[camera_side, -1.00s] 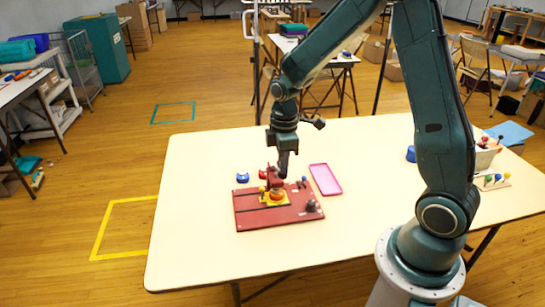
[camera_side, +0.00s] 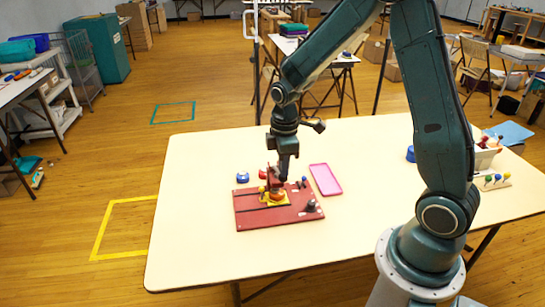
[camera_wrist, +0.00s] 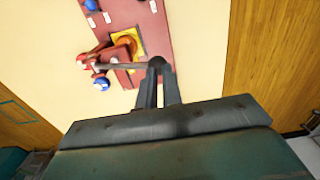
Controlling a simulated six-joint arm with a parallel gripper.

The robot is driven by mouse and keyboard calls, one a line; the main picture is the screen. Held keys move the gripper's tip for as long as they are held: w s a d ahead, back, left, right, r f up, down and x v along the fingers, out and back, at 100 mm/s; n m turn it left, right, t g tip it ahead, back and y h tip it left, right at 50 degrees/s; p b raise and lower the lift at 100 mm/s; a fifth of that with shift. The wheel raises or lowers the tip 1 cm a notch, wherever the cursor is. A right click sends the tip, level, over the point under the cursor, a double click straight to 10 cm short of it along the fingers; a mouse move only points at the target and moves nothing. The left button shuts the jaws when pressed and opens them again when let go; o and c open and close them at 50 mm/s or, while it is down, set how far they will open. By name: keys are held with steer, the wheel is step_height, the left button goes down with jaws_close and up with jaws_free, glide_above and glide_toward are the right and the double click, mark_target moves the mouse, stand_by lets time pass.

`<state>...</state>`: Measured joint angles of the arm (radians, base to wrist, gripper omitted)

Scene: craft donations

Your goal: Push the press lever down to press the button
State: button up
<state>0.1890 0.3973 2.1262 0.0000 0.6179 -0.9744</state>
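The dark red board (camera_side: 255,217) lies on the table and carries a red press (camera_side: 273,175) over a yellow plate with an orange button (camera_side: 277,196). The button is partly hidden by the press. In the wrist view the lever (camera_wrist: 118,66) is a grey rod running from the red press (camera_wrist: 95,55) to a dark knob at my fingertips. The orange button also shows there (camera_wrist: 127,41). My gripper (camera_wrist: 158,72) looks shut, its fingers close together at the knob. In the side view my gripper (camera_side: 284,177) points down at the press. I cannot tell whether the knob is gripped or only touched.
A pink tray (camera_side: 325,179) lies right of the board, and a small blue object (camera_side: 242,178) lies behind its left end. The table's front left is clear.

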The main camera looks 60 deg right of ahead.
mark_target(284, 179)
steer(key=shift+s+a+f, duration=0.2)
steer(key=shift+f, duration=0.55)
steer(key=shift+s+a+f, duration=0.15)
steer(key=shift+f, duration=0.55)
stand_by(2.1)
steer(key=shift+r, duration=4.3)
